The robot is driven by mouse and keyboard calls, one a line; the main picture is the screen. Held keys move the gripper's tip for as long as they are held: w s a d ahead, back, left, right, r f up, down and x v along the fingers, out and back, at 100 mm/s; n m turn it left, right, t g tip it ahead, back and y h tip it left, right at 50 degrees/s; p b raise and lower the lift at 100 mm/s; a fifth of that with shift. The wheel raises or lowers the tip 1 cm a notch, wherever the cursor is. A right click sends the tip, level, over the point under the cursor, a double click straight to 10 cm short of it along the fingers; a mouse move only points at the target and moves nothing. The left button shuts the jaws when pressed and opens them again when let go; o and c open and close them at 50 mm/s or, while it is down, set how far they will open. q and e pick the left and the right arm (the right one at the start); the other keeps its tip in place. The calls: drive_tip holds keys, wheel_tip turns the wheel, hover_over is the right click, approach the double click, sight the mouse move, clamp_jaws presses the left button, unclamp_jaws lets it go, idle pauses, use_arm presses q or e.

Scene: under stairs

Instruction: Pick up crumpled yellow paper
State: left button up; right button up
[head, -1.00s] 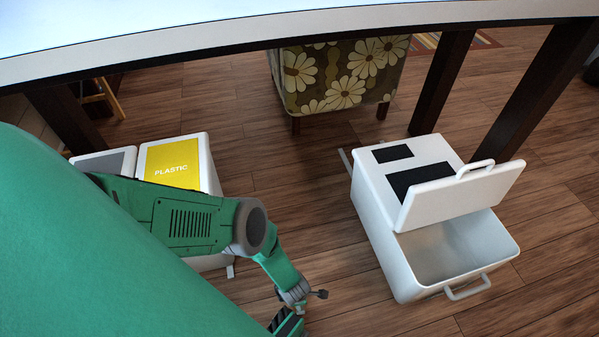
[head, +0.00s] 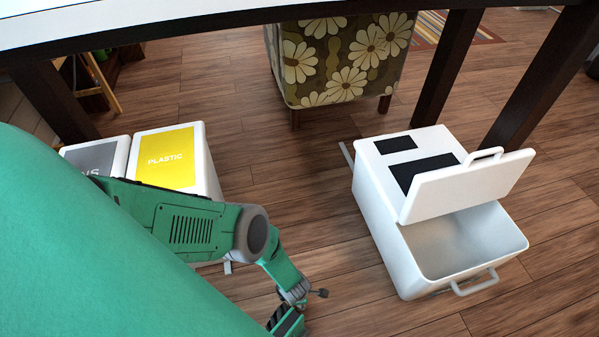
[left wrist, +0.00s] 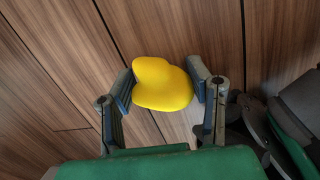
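The crumpled yellow paper (left wrist: 162,84) shows in the left wrist view as a rounded, lobed yellow lump. It sits between the two fingers of my left gripper (left wrist: 163,80), and both finger pads appear to touch its sides. Plank floor lies behind it; how high it is above the floor is hard to tell. In the head view my left gripper (head: 287,323) is only partly in view at the bottom edge, pointing down, and the paper is not visible there. My right gripper is in neither view.
A white bin (head: 385,232) with its lid raised stands on the right, its inside empty. Bins with a yellow PLASTIC label (head: 165,157) and a grey label (head: 95,160) stand at left. A flowered seat (head: 345,60) is behind. A white tabletop (head: 200,20) crosses above. Floor between bins is clear.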

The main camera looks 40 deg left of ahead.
use_arm(q)
wheel_tip(320, 180, up, 10)
drive_tip(key=p, duration=0.8)
drive_tip(key=shift+p, duration=0.3)
drive_tip(key=shift+o, duration=0.5)
clamp_jaws()
